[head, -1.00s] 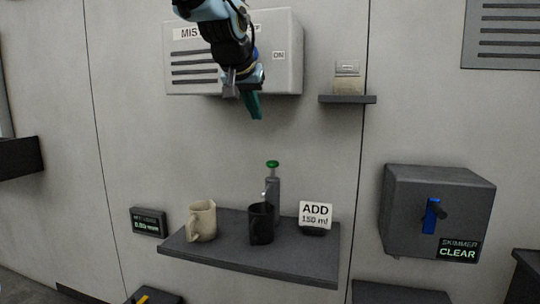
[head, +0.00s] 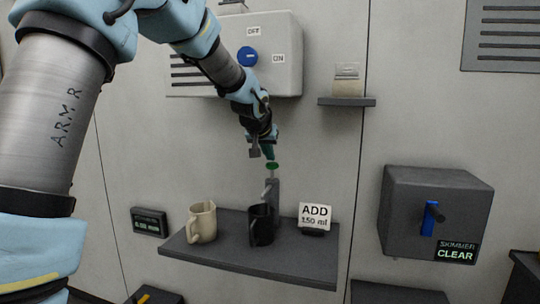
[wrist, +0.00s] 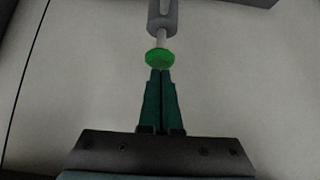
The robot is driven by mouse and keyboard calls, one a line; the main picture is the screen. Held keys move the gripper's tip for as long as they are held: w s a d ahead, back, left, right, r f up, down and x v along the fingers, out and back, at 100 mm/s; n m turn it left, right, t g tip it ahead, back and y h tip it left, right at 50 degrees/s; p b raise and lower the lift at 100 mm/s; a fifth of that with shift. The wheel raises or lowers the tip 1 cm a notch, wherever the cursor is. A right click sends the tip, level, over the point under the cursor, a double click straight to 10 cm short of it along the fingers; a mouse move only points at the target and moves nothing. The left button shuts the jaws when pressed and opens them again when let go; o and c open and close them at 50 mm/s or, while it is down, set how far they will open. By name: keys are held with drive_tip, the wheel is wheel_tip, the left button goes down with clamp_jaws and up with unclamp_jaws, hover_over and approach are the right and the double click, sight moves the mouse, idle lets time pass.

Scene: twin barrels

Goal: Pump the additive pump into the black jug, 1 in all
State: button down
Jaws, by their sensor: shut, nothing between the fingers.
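The additive pump (head: 273,188) is a grey upright bottle with a green top (head: 272,166), standing at the back of a dark shelf. The black jug (head: 261,227) stands upright just in front of it and hides its lower part. My gripper (head: 269,155) is shut and empty, its teal fingers pointing down right above the green top. In the wrist view, the closed fingertips (wrist: 160,72) are at the edge of the green top (wrist: 159,57). I cannot tell whether they touch it.
A beige jug (head: 202,222) stands left of the black jug on the shelf (head: 225,255). A sign reading ADD 150 ml (head: 315,215) stands to the right. A switch box (head: 285,75) is on the wall above, and a skimmer box (head: 435,210) is at the right.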

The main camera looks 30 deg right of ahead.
drive_tip(key=shift+w+d+f, duration=0.25)
drive_tip(key=shift+f, duration=0.1)
